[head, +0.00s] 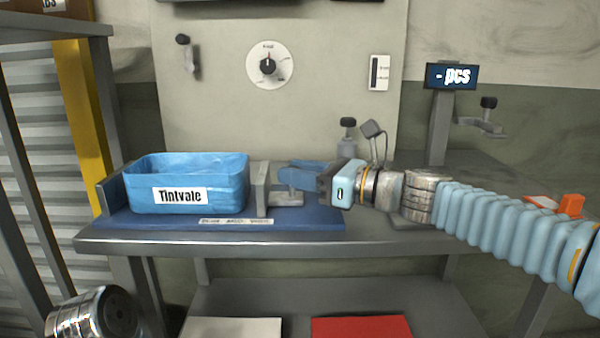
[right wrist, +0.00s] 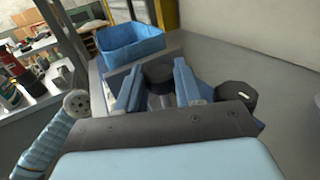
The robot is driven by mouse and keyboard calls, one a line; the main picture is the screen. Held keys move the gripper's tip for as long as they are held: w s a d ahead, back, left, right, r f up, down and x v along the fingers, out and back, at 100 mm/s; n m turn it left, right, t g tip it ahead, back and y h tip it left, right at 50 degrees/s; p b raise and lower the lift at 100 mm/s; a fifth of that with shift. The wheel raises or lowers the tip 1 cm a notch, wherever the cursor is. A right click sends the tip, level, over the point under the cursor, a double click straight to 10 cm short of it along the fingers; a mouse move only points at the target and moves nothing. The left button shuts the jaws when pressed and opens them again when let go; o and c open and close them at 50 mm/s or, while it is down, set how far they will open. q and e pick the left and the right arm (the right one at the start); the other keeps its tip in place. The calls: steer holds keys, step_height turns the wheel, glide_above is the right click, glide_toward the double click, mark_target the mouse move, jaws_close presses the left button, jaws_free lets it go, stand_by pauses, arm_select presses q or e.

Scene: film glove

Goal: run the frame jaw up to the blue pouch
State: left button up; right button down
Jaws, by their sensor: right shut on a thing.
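The blue pouch (head: 222,170), an open-topped soft box labelled "Tintvale", stands upright on a blue base plate (head: 310,222) on the bench. It also shows in the right wrist view (right wrist: 130,46). The fingers partly hide the knob's stem. My left gripper is not in view.
A grey end wall (head: 110,194) stands left of the pouch. A "- pcs" display (head: 451,76) on a post and an orange block (head: 571,204) are at the right. A dial (head: 269,65) is on the back panel. White and red sheets (head: 360,327) lie on the lower shelf.

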mark_target(267, 172)
steer(key=shift+a, duration=2.35)
steer(key=c, duration=0.7)
jaws_free()
steer(key=shift+c, duration=0.2)
steer(key=b+v, duration=0.1)
steer(key=v, duration=1.2)
steer(key=shift+s+d, duration=0.2)
steer(key=shift+d, duration=0.15)
